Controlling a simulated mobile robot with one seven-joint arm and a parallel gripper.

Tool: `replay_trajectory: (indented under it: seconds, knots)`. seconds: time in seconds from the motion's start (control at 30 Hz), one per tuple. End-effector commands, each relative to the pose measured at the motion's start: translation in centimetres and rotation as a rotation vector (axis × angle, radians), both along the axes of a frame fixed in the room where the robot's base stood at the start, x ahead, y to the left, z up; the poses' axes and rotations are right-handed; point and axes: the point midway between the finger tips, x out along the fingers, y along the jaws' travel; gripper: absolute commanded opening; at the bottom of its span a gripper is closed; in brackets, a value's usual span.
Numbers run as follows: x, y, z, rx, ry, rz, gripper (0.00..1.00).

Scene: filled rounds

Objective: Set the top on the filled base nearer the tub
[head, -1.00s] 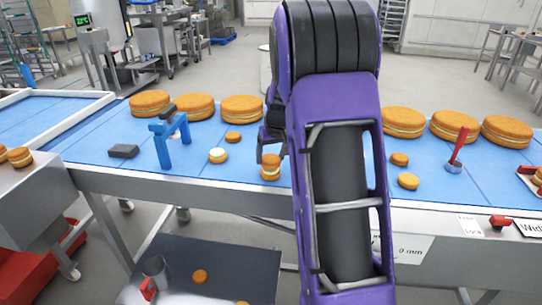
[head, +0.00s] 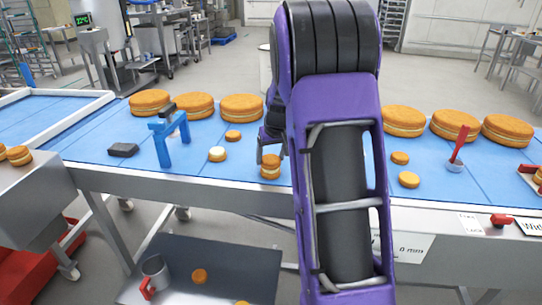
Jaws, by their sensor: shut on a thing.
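My gripper (head: 271,159) is shut on a small orange-brown top (head: 270,159), at the left of my purple arm. The top sits over a filled base (head: 270,174), with a pale filling band between them. They look in contact, though the fingers hide part of the sides. Another filled base (head: 217,154) stands to the left, its white filling uncovered.
Loose small rounds lie on the blue belt (head: 215,171): one (head: 233,136) behind, two (head: 400,158) right of my arm. Large layer cakes (head: 241,107) line the back. A blue stand (head: 167,142) and a dark block (head: 123,150) are left. A lower shelf (head: 225,270) holds a metal mug (head: 155,272).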

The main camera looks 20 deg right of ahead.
Motion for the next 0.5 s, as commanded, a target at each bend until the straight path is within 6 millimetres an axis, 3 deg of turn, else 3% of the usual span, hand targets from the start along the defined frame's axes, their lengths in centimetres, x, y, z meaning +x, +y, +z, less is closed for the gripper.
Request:
replay_trajectory:
  seconds: [0.5]
  knots:
    - [-0.01,0.00,-0.69,0.000,0.000,0.000,0.51]
